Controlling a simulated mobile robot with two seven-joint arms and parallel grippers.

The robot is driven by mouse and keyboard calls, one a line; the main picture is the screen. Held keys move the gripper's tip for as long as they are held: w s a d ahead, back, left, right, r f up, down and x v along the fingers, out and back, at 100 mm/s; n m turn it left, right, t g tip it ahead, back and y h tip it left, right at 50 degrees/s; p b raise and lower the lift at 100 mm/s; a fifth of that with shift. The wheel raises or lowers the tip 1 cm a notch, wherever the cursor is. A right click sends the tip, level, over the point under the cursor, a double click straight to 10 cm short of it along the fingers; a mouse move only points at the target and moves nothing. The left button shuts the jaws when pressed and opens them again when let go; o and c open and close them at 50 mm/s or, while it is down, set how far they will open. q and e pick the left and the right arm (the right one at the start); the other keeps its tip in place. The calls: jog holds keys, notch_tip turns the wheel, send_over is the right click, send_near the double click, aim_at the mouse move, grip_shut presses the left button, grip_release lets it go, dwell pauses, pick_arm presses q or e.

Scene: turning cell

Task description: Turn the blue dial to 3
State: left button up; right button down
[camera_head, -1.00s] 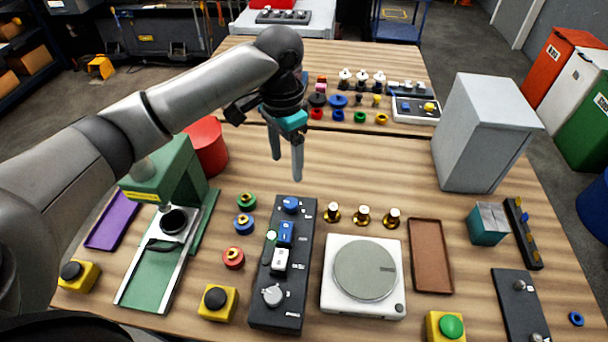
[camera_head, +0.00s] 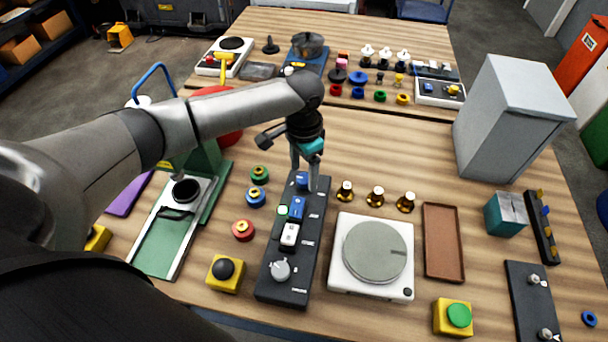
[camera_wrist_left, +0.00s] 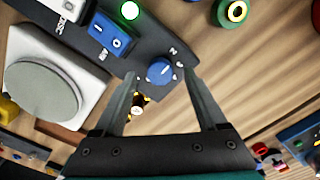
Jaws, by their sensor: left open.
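The blue dial (camera_head: 301,181) sits at the far end of the black control panel (camera_head: 268,291). In the left wrist view the dial (camera_wrist_left: 160,71) shows whole, with small white marks beside it. Its exact setting is too small to read for sure. My left gripper (camera_head: 304,179) is open and points down over the dial. In the left wrist view its fingertips (camera_wrist_left: 160,74) stand on either side of the dial, with a gap visible at each side. I cannot tell how far down they reach. My right gripper is not in view.
On the panel, a blue rocker switch (camera_head: 296,208), a white switch (camera_head: 289,234) and a grey knob (camera_head: 280,270) lie nearer me. Brass-based pieces (camera_head: 345,192) stand right of the dial. Green, blue and red ringed buttons (camera_head: 243,230) stand left. A white scale (camera_head: 343,283) is close right.

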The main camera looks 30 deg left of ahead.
pick_arm(q)
jog(key=shift+f, duration=0.85)
jog(key=shift+c, duration=0.2)
grip_shut()
